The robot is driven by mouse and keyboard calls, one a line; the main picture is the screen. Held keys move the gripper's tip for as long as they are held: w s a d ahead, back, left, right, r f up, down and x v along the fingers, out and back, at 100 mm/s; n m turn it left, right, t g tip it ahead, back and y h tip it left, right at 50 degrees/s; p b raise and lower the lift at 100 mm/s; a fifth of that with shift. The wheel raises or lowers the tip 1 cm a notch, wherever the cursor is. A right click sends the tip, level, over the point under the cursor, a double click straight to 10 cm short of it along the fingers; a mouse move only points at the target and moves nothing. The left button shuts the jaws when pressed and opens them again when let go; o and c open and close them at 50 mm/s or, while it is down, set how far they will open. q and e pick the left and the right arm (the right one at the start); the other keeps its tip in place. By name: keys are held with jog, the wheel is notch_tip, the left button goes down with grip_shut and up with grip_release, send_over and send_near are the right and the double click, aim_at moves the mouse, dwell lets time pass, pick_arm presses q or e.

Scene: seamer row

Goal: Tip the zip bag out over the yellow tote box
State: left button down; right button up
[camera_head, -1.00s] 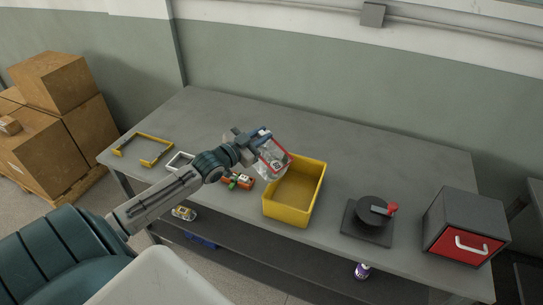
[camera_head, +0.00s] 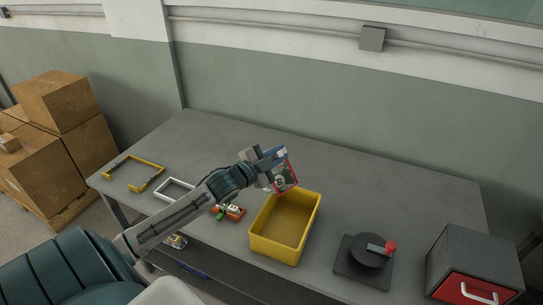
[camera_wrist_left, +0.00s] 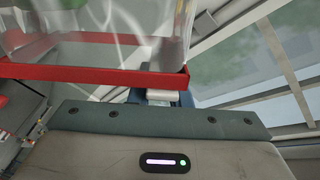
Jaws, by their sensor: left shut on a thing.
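The zip bag (camera_head: 284,176) is a clear bag with a red edge strip and something greenish showing in it. My left gripper (camera_head: 268,158) is shut on it and holds it above the table, at the back left edge of the yellow tote box. In the left wrist view the bag (camera_wrist_left: 90,72) fills the upper left, its red strip lying across the gripper front. The yellow tote box (camera_head: 255,242) stands open on the grey table; the part of its floor that shows looks bare. My right gripper is not in view.
Left of the tote lie small orange and green items (camera_head: 230,212), a white frame (camera_head: 176,187) and a yellow frame (camera_head: 133,173). Right of it stand a dark round device with a red knob (camera_head: 370,252) and a grey box with a red front (camera_head: 478,258). The table behind the tote is clear.

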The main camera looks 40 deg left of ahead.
pick_arm(q)
jog(key=shift+s+d+f+m+b, duration=0.15)
jog(key=shift+d+f+m+b, duration=0.1)
jog(key=shift+d+m+b, duration=0.45)
jog(key=d+m+b, duration=0.2)
jog(key=b, duration=0.1)
jog(key=d+m+b, duration=0.1)
jog(key=shift+s+d+r+m, duration=0.1)
jog(key=shift+s+d+m, duration=0.05)
jog(key=shift+s+m, duration=0.2)
jog(key=s+d+f+m+b, duration=0.1)
jog(key=d+f+m+b, duration=0.1)
jog(key=d+m+b, duration=0.5)
jog(key=d+m, duration=0.1)
jog(key=m, duration=0.1)
jog(key=shift+f+m, duration=0.2)
jog(key=shift+m, duration=0.15)
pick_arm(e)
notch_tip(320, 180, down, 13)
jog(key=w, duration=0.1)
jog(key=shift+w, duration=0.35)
pick_arm(q)
jog(key=shift+s, duration=0.1)
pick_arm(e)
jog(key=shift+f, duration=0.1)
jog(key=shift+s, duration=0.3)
